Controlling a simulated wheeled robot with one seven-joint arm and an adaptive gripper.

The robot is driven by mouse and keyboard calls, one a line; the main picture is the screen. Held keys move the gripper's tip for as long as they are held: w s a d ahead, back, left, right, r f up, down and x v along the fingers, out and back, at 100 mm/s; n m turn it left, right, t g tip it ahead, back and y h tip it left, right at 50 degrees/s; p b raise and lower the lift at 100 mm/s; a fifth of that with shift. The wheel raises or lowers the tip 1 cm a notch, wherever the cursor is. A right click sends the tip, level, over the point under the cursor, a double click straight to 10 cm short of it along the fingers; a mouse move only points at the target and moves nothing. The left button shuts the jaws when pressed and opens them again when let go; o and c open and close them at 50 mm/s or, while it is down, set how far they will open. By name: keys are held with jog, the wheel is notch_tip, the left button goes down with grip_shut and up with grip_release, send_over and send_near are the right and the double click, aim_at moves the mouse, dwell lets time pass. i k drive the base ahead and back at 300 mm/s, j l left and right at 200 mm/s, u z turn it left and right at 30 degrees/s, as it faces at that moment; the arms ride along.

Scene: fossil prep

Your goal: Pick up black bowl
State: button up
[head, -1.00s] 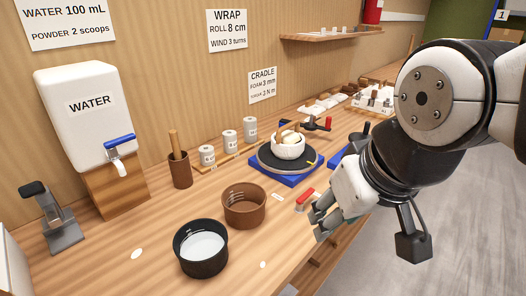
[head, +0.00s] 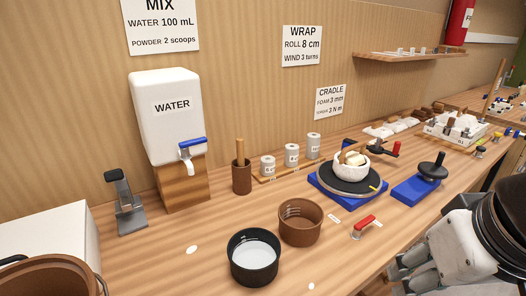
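The black bowl (head: 254,277) stands upright near the front of the wooden bench, at the lower middle of the head view. Its inside shows a pale, whitish surface; I cannot tell whether that is contents or lining. My gripper (head: 422,276) is at the lower right, well to the right of the bowl and apart from it. It is partly cut off by the frame, and its finger opening is not clear. No object shows in it.
A brown bowl (head: 300,233) stands close behind and right of the black bowl. A water tank (head: 165,125) stands at the wall.

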aim_at(254, 253)
jog(key=j+u, duration=0.2)
jog(key=u, duration=1.45)
jog(key=k+j+z, duration=0.2)
jog(key=j, duration=0.25)
jog(key=k+j+z, duration=0.25)
jog(key=j, duration=0.15)
jog(key=k+j+z, duration=0.2)
jog(key=j, duration=0.2)
jog(key=i+j, duration=0.05)
jog(key=i, duration=0.05)
